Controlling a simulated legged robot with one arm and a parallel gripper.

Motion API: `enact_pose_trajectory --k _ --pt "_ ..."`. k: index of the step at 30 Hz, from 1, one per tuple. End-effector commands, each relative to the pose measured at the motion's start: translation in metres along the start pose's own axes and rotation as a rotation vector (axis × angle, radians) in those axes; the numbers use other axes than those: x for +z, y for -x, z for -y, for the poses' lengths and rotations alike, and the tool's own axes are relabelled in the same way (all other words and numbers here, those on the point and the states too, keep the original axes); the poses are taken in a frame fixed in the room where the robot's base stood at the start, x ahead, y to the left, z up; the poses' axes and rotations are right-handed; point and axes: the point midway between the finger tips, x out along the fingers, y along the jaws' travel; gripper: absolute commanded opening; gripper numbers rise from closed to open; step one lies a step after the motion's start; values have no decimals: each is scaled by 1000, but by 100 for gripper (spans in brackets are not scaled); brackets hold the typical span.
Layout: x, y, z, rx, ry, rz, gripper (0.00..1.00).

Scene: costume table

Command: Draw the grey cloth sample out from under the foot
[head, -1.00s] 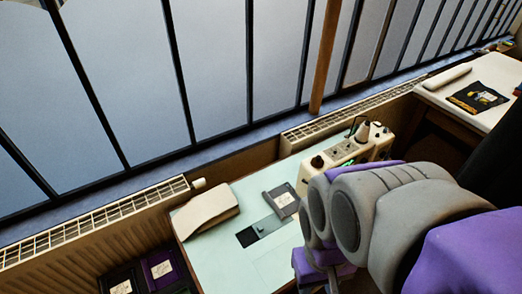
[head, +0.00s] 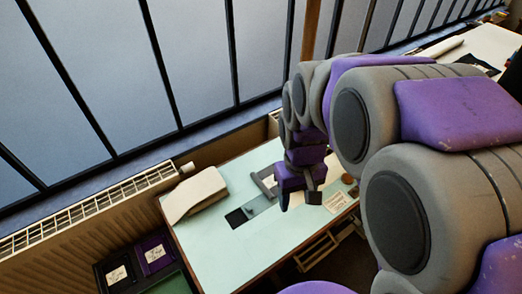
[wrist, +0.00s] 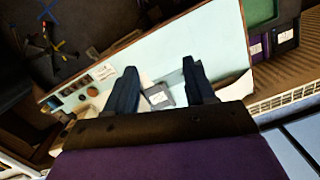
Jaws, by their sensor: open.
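The grey cloth sample (head: 264,182) lies on the pale green table (head: 205,245), partly hidden behind my gripper in the head view. In the wrist view the sample (wrist: 158,97) shows as a grey square with a pale label, lying between my two fingers in the picture. My gripper (head: 299,200) is open and empty, above the table and to the right of the sample. Its spread fingers (wrist: 160,66) show in the wrist view. The foot and most of the sewing machine are hidden by my arm, so I cannot tell how the foot meets the sample.
A dark square with a grey strip (head: 238,217) lies left of my gripper. A folded beige cloth (head: 195,193) lies at the table's left end. A printed card (head: 336,202) lies to the right. Dark and purple labelled trays (head: 120,275) stand below left. A radiator (head: 95,212) runs behind.

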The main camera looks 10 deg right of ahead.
Motion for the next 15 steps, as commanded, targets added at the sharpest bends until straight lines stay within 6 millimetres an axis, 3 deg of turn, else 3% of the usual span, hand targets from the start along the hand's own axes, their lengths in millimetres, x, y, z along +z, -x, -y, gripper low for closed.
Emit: enact_pose_trajectory --k 9,15 --pt "-90 -20 8 24 69 -17 54" --pt "-144 -39 -6 22 113 -36 54"
